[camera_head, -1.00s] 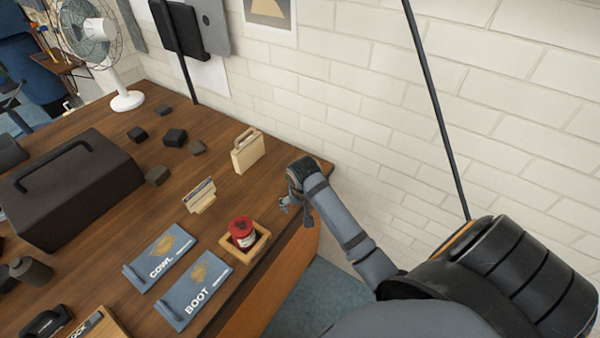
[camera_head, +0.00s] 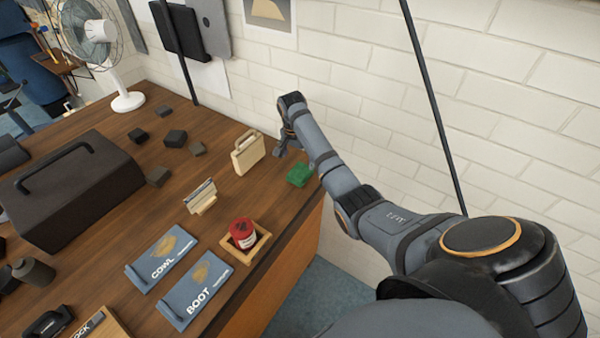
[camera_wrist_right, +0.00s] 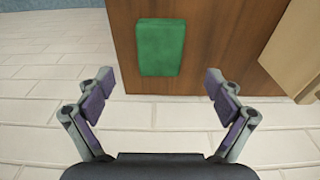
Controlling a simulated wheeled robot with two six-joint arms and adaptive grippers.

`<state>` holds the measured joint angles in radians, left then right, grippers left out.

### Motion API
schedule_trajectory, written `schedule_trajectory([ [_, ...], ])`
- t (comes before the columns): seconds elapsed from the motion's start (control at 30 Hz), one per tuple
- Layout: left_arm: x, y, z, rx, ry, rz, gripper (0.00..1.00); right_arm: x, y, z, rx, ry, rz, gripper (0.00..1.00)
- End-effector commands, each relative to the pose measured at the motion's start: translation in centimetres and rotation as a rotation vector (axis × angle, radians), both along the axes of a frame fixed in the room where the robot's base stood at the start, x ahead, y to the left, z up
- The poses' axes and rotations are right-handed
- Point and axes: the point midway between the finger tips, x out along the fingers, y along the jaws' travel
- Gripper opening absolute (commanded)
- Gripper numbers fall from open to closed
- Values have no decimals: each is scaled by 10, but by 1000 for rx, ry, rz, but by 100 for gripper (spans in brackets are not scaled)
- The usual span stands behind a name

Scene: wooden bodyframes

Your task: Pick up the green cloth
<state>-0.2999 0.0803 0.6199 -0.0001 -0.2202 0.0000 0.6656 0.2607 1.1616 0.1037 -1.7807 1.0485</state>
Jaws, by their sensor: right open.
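The green cloth (camera_head: 299,174) is a small folded block lying on the table near its right edge. It also shows in the right wrist view (camera_wrist_right: 160,47), close to the table's edge, ahead of and between the fingers. My right gripper (camera_head: 287,150) is above the back right of the table, beyond the cloth. In the right wrist view its two fingers (camera_wrist_right: 158,86) are spread wide with nothing between them, apart from the cloth. My left gripper is not in view.
A pale wooden piece (camera_head: 248,152) stands left of the right gripper. A red tin (camera_head: 243,232) sits in a wooden tray (camera_head: 262,245). Blue packs (camera_head: 196,290) lie in front. A white brick wall (camera_head: 400,150) rises close behind the table.

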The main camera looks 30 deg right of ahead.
Motion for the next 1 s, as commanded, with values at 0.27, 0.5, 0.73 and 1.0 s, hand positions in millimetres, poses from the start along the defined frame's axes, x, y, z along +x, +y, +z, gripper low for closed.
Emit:
schedule_trajectory([
  [0.27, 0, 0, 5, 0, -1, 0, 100, 1, -2, -16, 0, 0, 1, 92],
  [0.5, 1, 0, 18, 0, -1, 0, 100, 4, -8, -53, 0, 2, 2, 92],
  [0.73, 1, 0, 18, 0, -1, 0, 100, 5, -9, -65, -1, -1, 3, 92],
  [1.0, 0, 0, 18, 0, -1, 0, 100, 5, -9, -65, 0, -2, 3, 69],
])
